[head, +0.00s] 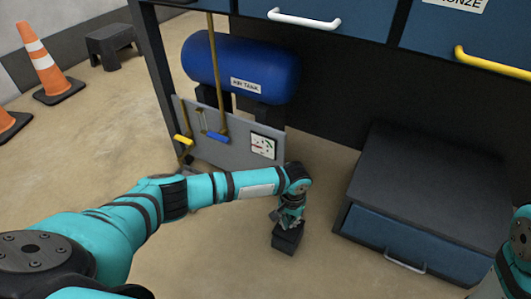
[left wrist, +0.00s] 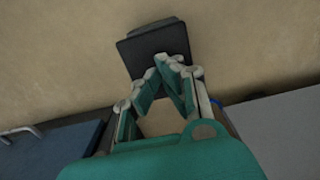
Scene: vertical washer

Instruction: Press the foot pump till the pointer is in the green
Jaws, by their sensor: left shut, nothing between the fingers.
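The foot pump is a small black block (head: 288,238) on the floor, in front of the grey panel. It also shows as a dark pad (left wrist: 153,48) at the top of the left wrist view. My left gripper (head: 289,220) is shut and points down at the pump, with its fingertips over or on it. In the left wrist view the fingertips (left wrist: 170,62) overlap the pad's near edge; I cannot tell if they touch it. A white gauge (head: 263,146) with coloured marks sits on the panel. Its pointer is too small to read. My right gripper is out of view.
A blue air tank (head: 240,68) stands behind the grey panel (head: 228,150), which carries yellow and blue handles. A dark cabinet with a blue drawer (head: 412,245) stands right of the pump. Orange cones (head: 42,62) and a step stool (head: 111,44) are at the far left.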

